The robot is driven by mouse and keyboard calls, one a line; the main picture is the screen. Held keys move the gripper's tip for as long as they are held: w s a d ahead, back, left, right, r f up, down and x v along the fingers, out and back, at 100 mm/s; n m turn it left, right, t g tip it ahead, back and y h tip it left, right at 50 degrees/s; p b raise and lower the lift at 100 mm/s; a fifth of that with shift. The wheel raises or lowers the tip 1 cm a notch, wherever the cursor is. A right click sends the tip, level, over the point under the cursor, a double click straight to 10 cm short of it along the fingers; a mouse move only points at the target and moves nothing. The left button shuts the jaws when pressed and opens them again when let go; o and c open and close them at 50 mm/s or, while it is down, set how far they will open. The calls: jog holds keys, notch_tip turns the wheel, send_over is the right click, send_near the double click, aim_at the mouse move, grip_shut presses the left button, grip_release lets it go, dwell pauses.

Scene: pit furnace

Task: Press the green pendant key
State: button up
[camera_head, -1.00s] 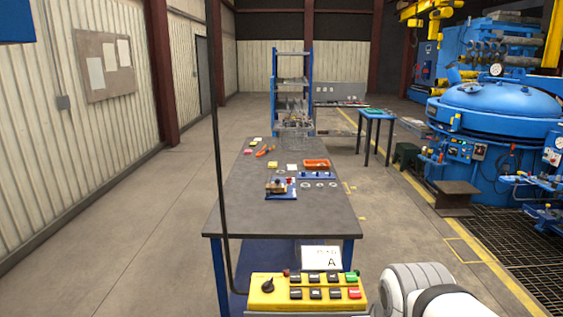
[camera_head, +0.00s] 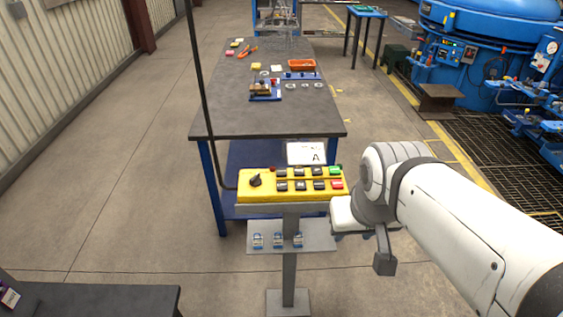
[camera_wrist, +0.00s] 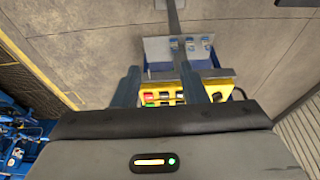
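The yellow pendant box (camera_head: 225,183) stands on a grey post in the head view, with two rows of keys and a black knob. The green key (camera_head: 335,171) is at the right end of its far row, and a red key (camera_head: 337,184) is just nearer. In the wrist view the pendant (camera_wrist: 221,89) shows beyond and between my fingers, with the green key (camera_wrist: 151,104) low by the left finger. My gripper (camera_wrist: 159,72) is open, its two fingers apart with nothing held. In the head view my arm reaches in beside the pendant's right end; the fingers cannot be made out there.
A card marked A (camera_head: 306,153) stands behind the pendant. A grey shelf (camera_head: 315,240) with several small padlock-like items is below it. A dark workbench (camera_head: 220,118) is behind. A dark surface (camera_head: 110,299) is at lower left. Open floor lies to the left.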

jog(key=shift+c, duration=0.2)
grip_shut()
dwell(1.6)
